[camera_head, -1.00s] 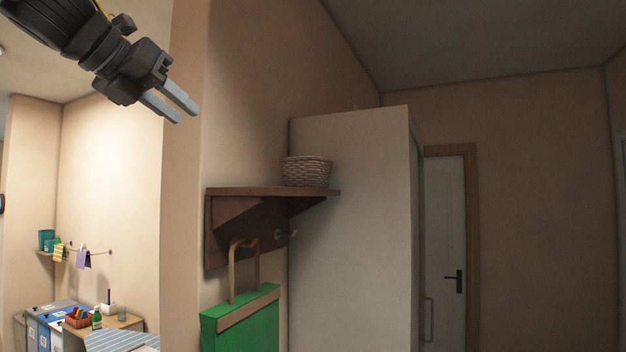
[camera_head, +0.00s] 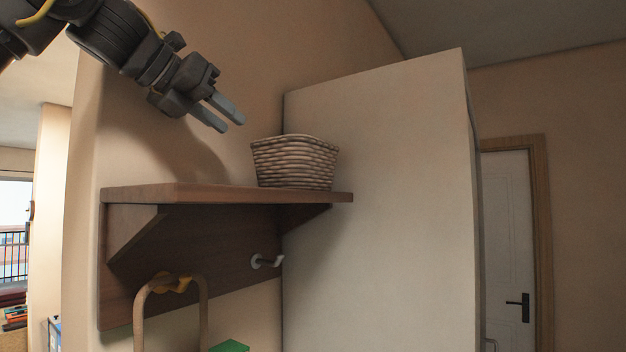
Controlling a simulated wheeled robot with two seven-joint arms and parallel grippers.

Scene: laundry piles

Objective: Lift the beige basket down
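The beige woven basket (camera_head: 295,163) stands upright on the right end of a brown wooden wall shelf (camera_head: 205,193). My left gripper (camera_head: 229,118) is up and to the left of the basket, angled down to the right. Its two grey fingers are apart with nothing between them, and they look clear of the basket. The inside of the basket is not visible from this low angle. My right gripper is not in view.
A tall white cabinet (camera_head: 380,200) stands just right of the shelf and basket. A white door (camera_head: 505,240) is at the right. The shelf's left part is bare.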

